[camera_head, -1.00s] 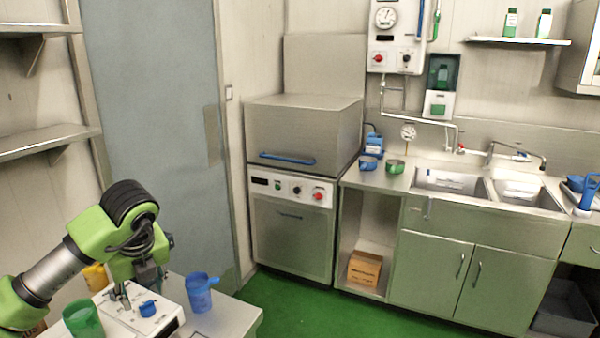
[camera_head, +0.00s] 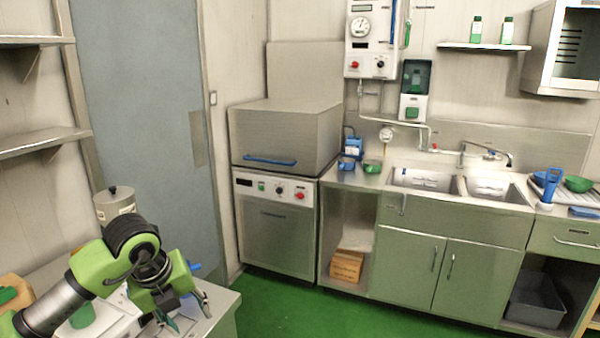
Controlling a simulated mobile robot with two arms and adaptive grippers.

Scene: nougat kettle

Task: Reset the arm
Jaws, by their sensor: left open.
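My left arm, green and grey, comes in from the lower left. Its left gripper (camera_head: 188,312) points down and right over the front of the steel table (camera_head: 222,300), open, with nothing seen between the fingers. Below and behind the arm, a white device (camera_head: 120,312) and a green cup (camera_head: 82,316) stand on the table, partly hidden. A bit of a blue item shows behind the wrist. My right gripper is not in view.
A steel canister (camera_head: 115,203) stands behind the arm. The dishwasher (camera_head: 275,225), the sink counter (camera_head: 455,215) and the cabinets are farther off, across free green floor (camera_head: 265,318). Wall shelves (camera_head: 40,142) hang at the left.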

